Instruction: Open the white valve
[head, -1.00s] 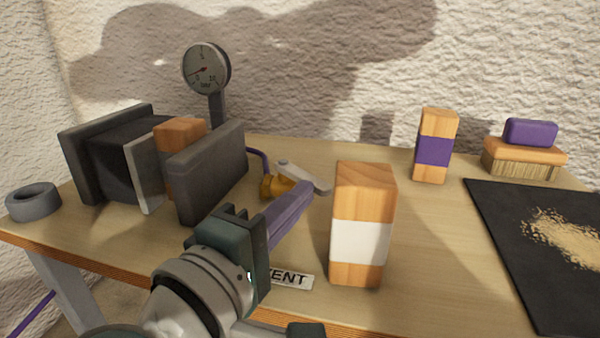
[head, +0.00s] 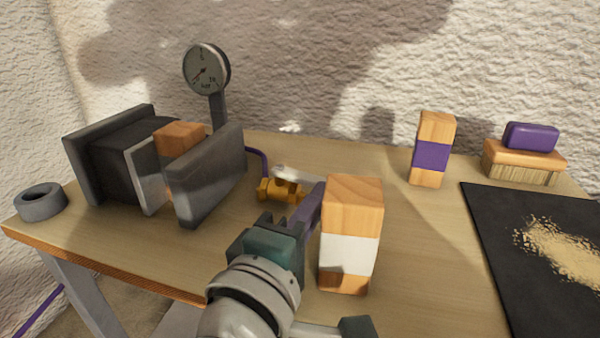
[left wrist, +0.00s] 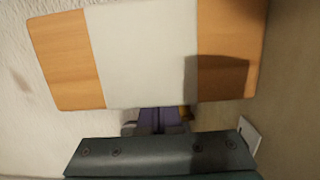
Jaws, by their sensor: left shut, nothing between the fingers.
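The white valve is a brass body (head: 280,190) with a white lever (head: 297,174) on top, at the table's middle. The lever's right end lies near my fingertips and is partly hidden. My left gripper (head: 317,190) has purple fingers, shut and empty; they reach close to the lever, and I cannot tell if they touch it. In the left wrist view the purple fingers (left wrist: 158,117) show beyond the palm, with a bit of brass beside them; the lever is not clear there.
A wooden block with a white band (head: 348,255) stands close to the right of my gripper and fills much of the left wrist view. A dark vise (head: 205,185) and gauge (head: 206,70) stand left. A purple-banded block (head: 432,155), brush (head: 523,155) and black mat (head: 490,270) are right.

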